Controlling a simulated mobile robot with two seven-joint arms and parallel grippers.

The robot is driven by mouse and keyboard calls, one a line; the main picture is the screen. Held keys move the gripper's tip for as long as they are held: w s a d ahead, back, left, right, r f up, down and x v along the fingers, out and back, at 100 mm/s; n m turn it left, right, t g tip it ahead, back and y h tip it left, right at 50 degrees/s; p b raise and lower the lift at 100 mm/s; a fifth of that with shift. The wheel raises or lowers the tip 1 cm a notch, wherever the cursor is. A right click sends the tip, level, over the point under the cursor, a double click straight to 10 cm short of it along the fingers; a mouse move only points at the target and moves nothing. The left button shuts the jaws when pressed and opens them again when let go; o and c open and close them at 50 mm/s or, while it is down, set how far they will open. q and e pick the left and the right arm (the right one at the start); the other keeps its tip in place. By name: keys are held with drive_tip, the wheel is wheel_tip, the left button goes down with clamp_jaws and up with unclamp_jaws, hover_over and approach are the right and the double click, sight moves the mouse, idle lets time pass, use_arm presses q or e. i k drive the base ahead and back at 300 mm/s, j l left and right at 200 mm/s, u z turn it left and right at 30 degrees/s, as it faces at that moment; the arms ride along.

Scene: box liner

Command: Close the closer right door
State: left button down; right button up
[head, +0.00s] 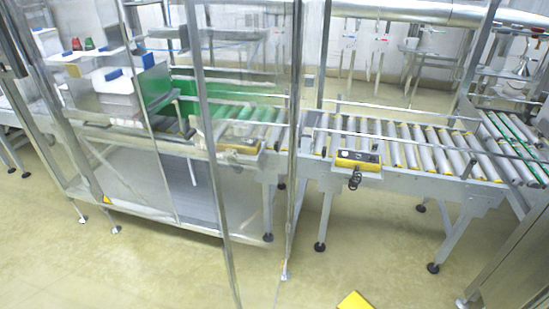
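A tall clear door panel (258,200) in a thin metal frame stands in the middle of the head view. Its near upright (208,130) slants down to the bottom edge, and its other side meets the metal post (293,130). It appears swung out toward me, so it looks open. Another framed panel (515,262) shows in part at the lower right edge. I cannot tell for sure which of these is the closer right door. No handle is clear on either. Neither of my grippers is in view.
A roller conveyor (420,152) on grey legs runs behind the frame, with a yellow-edged control box (357,160) on its front. White boxes (120,95) and a green panel (170,90) stand at left. A yellow object (354,300) shows at the bottom. The pale floor (370,250) is mostly clear.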

sight(256, 246)
drive_tip(key=k+l+u, duration=0.1)
drive_tip(key=k+l, duration=0.2)
drive_tip(key=l, duration=0.15)
drive_tip(key=k+l, duration=0.3)
drive_tip(key=l+u, duration=0.05)
drive_tip(key=l, duration=0.05)
